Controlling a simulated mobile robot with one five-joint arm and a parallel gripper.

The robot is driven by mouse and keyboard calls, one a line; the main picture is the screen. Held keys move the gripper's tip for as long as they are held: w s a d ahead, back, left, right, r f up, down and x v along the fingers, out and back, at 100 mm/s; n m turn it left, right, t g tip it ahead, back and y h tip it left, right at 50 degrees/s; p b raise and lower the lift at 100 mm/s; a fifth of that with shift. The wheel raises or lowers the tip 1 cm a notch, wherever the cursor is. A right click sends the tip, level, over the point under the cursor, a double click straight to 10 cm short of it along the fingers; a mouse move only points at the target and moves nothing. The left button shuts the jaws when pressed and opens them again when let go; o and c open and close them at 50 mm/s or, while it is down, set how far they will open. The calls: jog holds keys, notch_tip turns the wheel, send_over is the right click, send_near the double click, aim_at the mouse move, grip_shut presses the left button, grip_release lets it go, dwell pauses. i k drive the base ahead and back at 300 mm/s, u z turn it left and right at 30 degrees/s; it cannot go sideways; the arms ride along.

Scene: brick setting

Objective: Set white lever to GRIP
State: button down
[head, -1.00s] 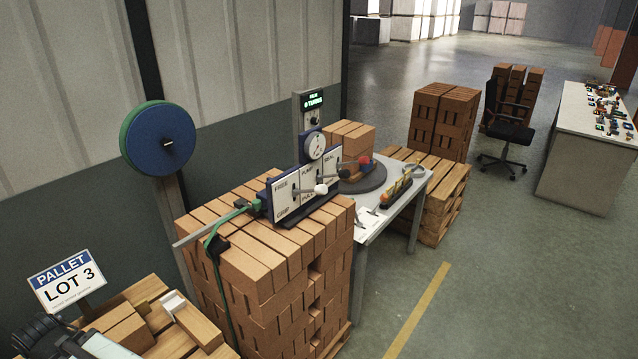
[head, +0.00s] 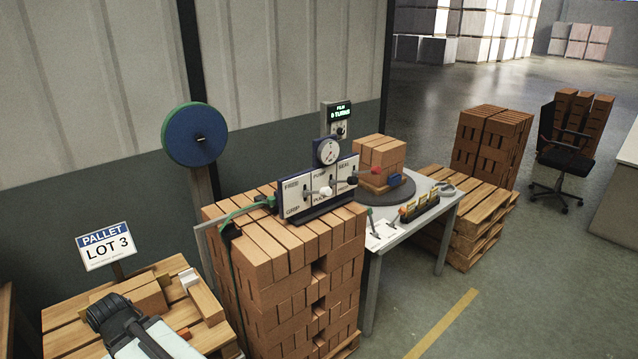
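The white lever (head: 325,191) sticks out from the left part of a white lever panel (head: 293,203) on top of a brick stack. The panel reads FREE at upper left and GRIP at lower left. The lever's rod starts between these two words and its knob stands out to the right; its exact setting is hard to tell. A dark-knobbed lever (head: 352,181) and a red-knobbed lever (head: 375,171) are to its right. Part of my arm (head: 152,343) shows at the bottom left, well away from the panel. I cannot make out my gripper's fingers or their state.
The panel stands on a tall brick stack (head: 270,262) with a green strap. A gauge (head: 327,151) and green display (head: 338,112) rise behind. A table (head: 442,206) with a turntable (head: 398,194) is to the right. The LOT 3 sign (head: 105,246) stands left.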

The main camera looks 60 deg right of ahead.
aim_at(326, 191)
jog(key=z, duration=0.15)
jog(key=i, duration=0.9)
jog(key=u, duration=0.1)
